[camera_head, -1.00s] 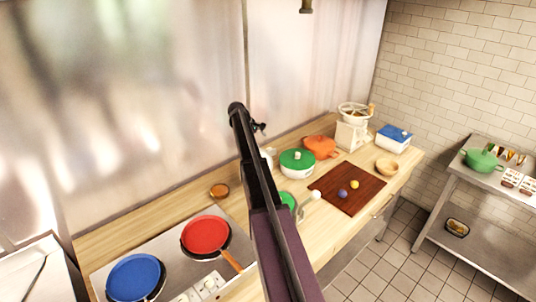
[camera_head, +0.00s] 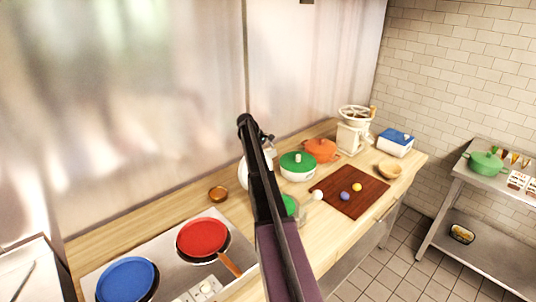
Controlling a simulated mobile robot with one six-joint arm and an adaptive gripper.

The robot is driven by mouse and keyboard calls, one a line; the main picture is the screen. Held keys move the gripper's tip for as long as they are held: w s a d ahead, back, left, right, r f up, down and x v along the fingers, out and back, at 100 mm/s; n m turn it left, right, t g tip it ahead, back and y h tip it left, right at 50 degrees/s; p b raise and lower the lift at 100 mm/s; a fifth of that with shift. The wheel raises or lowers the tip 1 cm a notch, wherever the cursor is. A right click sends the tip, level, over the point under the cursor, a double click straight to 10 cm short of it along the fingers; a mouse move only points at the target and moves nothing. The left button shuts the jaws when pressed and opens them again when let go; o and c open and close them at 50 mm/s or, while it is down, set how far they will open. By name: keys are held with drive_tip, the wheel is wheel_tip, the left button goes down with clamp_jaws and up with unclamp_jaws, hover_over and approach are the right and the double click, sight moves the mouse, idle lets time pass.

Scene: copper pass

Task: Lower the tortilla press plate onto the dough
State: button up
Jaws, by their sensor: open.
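I cannot make out a whole tortilla press or any flat dough; my arm covers the middle of the counter. A green item (camera_head: 291,205) shows partly from behind my arm, with a small white ball (camera_head: 317,195) just to its right. These may be parts of the press, but I cannot tell. A pale rounded object (camera_head: 243,172) shows at the left edge of my arm, mostly hidden. The fingers of my gripper do not show; only dark arm parts are visible near the arm's upper end.
Red (camera_head: 203,236) and blue (camera_head: 127,280) pans sit left.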

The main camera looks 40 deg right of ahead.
clamp_jaws()
idle(0.3)
drive_tip(key=shift+a, duration=0.2)
